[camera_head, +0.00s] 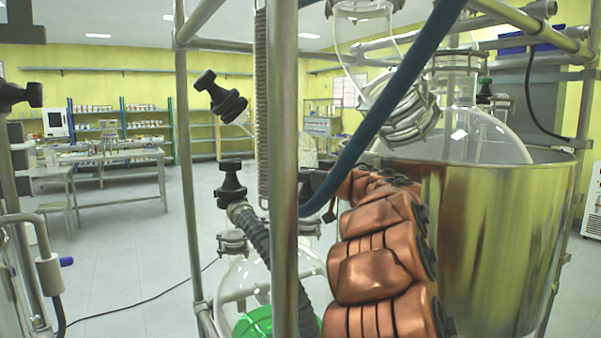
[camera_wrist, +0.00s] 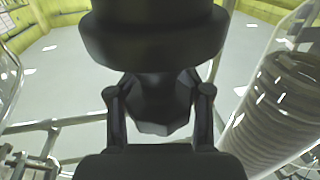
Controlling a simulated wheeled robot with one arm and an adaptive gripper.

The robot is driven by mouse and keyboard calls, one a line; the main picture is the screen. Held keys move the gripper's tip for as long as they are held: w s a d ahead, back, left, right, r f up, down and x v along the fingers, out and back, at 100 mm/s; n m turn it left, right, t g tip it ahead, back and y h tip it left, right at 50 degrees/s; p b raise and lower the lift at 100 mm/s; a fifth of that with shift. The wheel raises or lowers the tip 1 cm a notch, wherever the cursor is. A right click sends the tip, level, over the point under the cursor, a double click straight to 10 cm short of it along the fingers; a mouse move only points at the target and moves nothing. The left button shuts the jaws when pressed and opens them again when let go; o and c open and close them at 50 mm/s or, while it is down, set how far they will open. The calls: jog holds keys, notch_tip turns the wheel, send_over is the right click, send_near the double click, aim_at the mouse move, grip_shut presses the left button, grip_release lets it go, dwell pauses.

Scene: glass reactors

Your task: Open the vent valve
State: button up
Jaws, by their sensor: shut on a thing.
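A black valve knob (camera_wrist: 155,35) with a wide round collar and a tapered, faceted lower part fills the middle of the wrist view. My gripper (camera_wrist: 160,97) has its two dark fingers on either side of it, shut on it. In the head view my copper-coloured arm reaches up beside the steel vessel, and its dark end is mostly hidden behind the post and blue hose. The head view also shows an upright black knob (camera_head: 231,184) above a ribbed hose and a tilted black knob (camera_head: 221,96). I cannot tell which knob I hold.
A steel post (camera_head: 284,170) and a blue hose (camera_head: 385,105) cross in front of my arm. A large steel vessel (camera_head: 500,235) holding a glass flask (camera_head: 478,130) stands close on the right. A glass reactor (camera_head: 240,290) is below. A ribbed cylinder (camera_wrist: 275,110) is right of the knob.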

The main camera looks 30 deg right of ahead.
jog(key=shift+r+n+y+p, duration=0.15)
jog(key=shift+n+y+p, duration=0.7)
jog(key=shift+p, duration=1.7)
jog(key=y+p, duration=0.2)
jog(key=p, duration=0.1)
jog(key=shift+s+a+n+g+p, duration=0.1)
jog(key=shift+n+g+p, duration=0.2)
jog(key=shift+n+g, duration=0.1)
jog(key=n+y+p, duration=0.1)
jog(key=p, duration=0.1)
jog(key=g+y+p, duration=0.1)
jog(key=p, duration=0.1)
jog(key=n+g+y+p, duration=0.1)
jog(key=y+p, duration=0.1)
jog(key=shift+s+a+n, duration=0.15)
jog(key=shift+a+n, duration=0.1)
jog(key=shift+n, duration=0.1)
jog(key=n+g+y+p, duration=0.1)
jog(key=p, duration=0.1)
jog(key=n+y+p, duration=0.1)
jog(key=p, duration=0.1)
jog(key=shift+s+a+g, duration=0.15)
jog(key=shift+a+g, duration=0.05)
jog(key=shift+g, duration=0.2)
jog(key=shift+f+y+p, duration=0.25)
jog(key=shift+y+p, duration=0.2)
jog(key=shift+p, duration=0.05)
